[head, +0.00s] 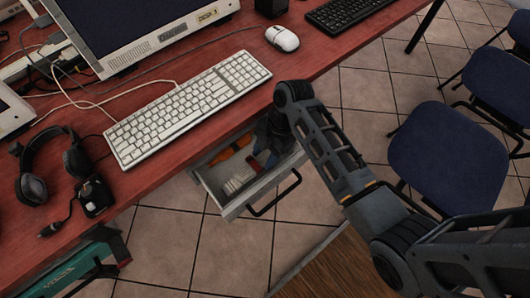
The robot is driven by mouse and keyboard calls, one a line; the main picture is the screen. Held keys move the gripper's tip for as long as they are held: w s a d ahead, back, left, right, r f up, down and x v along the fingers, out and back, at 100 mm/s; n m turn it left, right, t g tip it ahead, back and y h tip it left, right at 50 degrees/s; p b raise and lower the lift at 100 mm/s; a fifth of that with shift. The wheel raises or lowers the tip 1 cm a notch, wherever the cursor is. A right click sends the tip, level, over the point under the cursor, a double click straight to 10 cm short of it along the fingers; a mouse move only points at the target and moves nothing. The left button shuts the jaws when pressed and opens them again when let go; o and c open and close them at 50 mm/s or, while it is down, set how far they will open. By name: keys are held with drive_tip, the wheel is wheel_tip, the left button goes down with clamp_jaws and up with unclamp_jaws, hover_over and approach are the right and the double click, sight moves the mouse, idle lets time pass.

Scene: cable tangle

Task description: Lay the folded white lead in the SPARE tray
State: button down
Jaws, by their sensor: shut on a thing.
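An open grey drawer (228,212) juts out under the front edge of the desk. Inside it lie a pale whitish thing (237,184), a small red piece (255,164) and an orange thing (231,150). I cannot tell whether the pale thing is the folded white lead. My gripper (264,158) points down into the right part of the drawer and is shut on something. Its jaws are dark and partly hidden by my arm, so I cannot make out what they hold. I can read no SPARE label on any tray.
The red-brown desk (250,108) carries a white keyboard (190,108), mouse (282,38), monitor (140,28), headset (50,165) and a thin white cable (82,103). The drawer's dark handle (277,200) sticks out in front. Blue chairs (447,157) stand at right. Tiled floor (225,260) is clear below.

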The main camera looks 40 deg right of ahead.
drive_tip(key=shift+f+b, duration=0.3)
drive_tip(key=shift+f, duration=0.3)
drive_tip(key=c, duration=0.8)
unclamp_jaws()
drive_tip(key=shift+r, duration=0.1)
drive_tip(key=shift+r, duration=0.25)
drive_tip(key=p+v, duration=0.1)
drive_tip(key=v, duration=1.1)
drive_tip(key=shift+r, duration=0.3)
